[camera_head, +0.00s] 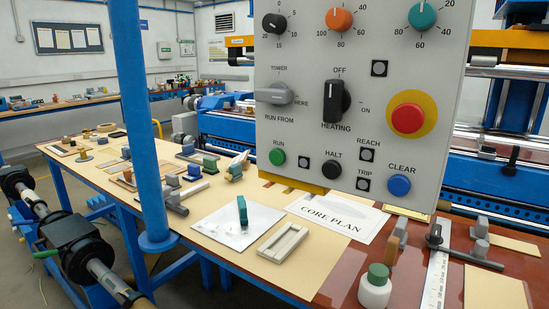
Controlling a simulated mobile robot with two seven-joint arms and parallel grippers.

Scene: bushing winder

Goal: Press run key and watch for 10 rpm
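A grey control panel (300,110) hangs in front of me in the upper middle and right of the head view. Its green RUN key (278,156) is at the lower left, under the grey RUN FROM selector (274,93). The black HALT key (331,169) and blue CLEAR key (399,185) are to its right. Three dials show along the top: black (274,23), orange (339,19) and teal (422,16). I see no rpm readout that I can make out. Neither gripper shows.
A red emergency button (407,118) sits at the panel's right. A blue post (140,110) stands left of the panel. Below is a bench (210,262) with a CORE PLAN sheet (331,219), a green-capped bottle (375,289), a steel ruler (435,275) and small tools.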

